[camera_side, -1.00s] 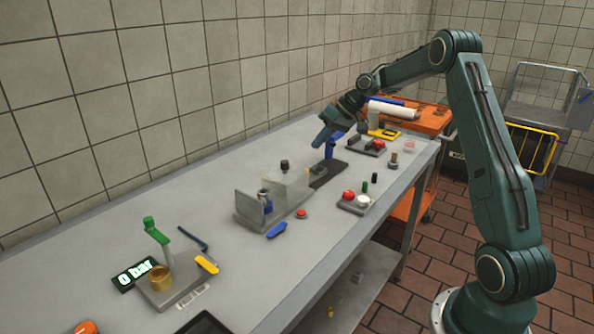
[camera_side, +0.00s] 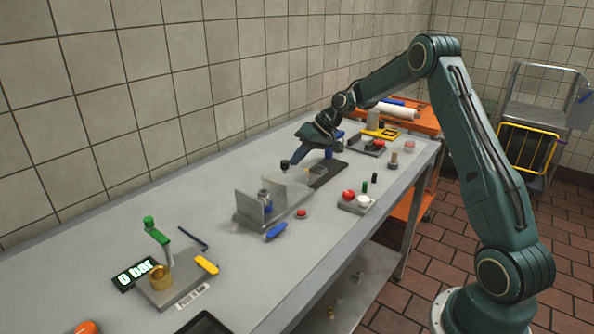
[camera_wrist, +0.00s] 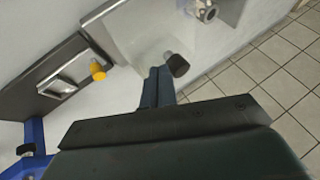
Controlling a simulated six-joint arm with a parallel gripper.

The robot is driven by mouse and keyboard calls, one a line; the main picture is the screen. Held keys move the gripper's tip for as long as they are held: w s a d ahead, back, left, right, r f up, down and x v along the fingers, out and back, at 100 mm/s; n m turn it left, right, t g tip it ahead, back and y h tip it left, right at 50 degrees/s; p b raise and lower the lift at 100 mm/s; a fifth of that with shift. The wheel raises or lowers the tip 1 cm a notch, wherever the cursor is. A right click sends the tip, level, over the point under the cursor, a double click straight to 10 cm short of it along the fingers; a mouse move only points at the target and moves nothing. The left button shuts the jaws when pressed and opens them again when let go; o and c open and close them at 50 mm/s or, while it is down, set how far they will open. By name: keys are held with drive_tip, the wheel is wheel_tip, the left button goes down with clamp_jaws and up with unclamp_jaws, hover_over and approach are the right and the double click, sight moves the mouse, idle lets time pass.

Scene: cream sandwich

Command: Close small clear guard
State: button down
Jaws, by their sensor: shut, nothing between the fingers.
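The small clear guard (camera_side: 288,188) stands on a grey fixture near the middle of the table. A black knob (camera_side: 284,163) shows at its top; in the wrist view the knob (camera_wrist: 178,65) sits on a short grey stem by the clear panel (camera_wrist: 140,35). My gripper (camera_side: 291,161) is shut and empty, with its fingertips (camera_wrist: 158,72) close beside the knob. I cannot tell whether they touch it. My gripper's body and the clear walls make the guard's exact position hard to read.
A red button (camera_side: 301,213) and a blue handle (camera_side: 277,231) lie in front. The wall is behind.

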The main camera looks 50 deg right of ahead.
drive_tip(key=a, duration=1)
drive_tip(key=shift+a, duration=0.15)
hover_over(290, 179)
drive_tip(key=shift+a+r, duration=0.1)
drive_tip(key=shift+r, duration=0.2)
drive_tip(key=v, duration=0.9)
drive_tip(key=shift+s+r, duration=0.15)
